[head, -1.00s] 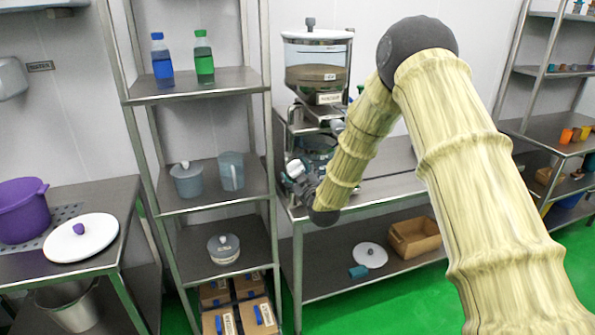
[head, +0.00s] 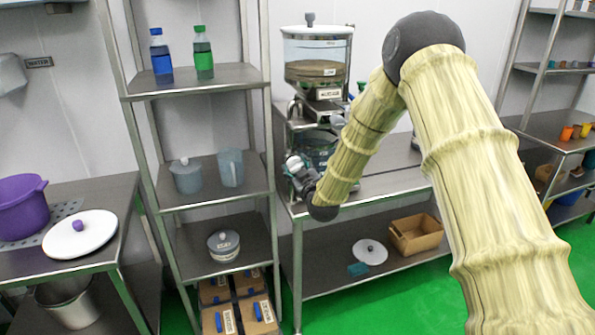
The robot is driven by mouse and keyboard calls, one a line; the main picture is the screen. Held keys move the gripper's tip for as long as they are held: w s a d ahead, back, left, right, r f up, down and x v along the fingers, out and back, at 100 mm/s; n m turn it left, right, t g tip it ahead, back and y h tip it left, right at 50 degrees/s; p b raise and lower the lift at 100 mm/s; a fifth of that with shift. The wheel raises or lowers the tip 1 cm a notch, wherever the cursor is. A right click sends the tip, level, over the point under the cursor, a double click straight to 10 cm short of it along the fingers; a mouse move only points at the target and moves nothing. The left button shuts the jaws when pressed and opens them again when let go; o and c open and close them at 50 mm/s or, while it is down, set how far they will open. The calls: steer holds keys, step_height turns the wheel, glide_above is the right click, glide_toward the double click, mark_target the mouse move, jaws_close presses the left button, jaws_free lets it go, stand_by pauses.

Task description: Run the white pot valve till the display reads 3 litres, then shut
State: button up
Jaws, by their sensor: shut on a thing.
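A clear hopper (head: 303,72) with a white lid (head: 317,32) stands on the middle bench, filled partway with brown contents. A small label (head: 328,94) is on its front; its text is too small to read. Below it is a clear teal-tinted pot (head: 322,142). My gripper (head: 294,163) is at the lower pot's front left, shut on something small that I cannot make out. The fingertips and any valve handle there are not clearly visible. I cannot find a readable litre figure on a display.
An open rack (head: 200,83) stands just left of my gripper, holding bottles and jugs. A tan box (head: 415,236) and a white disc (head: 370,252) lie on the bench's lower shelf. The bench top (head: 395,165) right of the hopper looks mostly clear, partly behind my arm.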

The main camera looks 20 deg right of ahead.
steer(key=shift+f+m+b, duration=0.15)
steer(key=shift+m+b, duration=0.7)
steer(key=shift+m, duration=0.15)
steer(key=shift+m+b, duration=0.95)
steer(key=shift+m, duration=0.55)
steer(key=shift+c, duration=0.2)
steer(key=o, duration=0.9)
steer(key=shift+s, duration=0.1)
steer(key=s, duration=1.1)
steer(key=shift+s+d, duration=0.3)
steer(key=shift+s, duration=0.1)
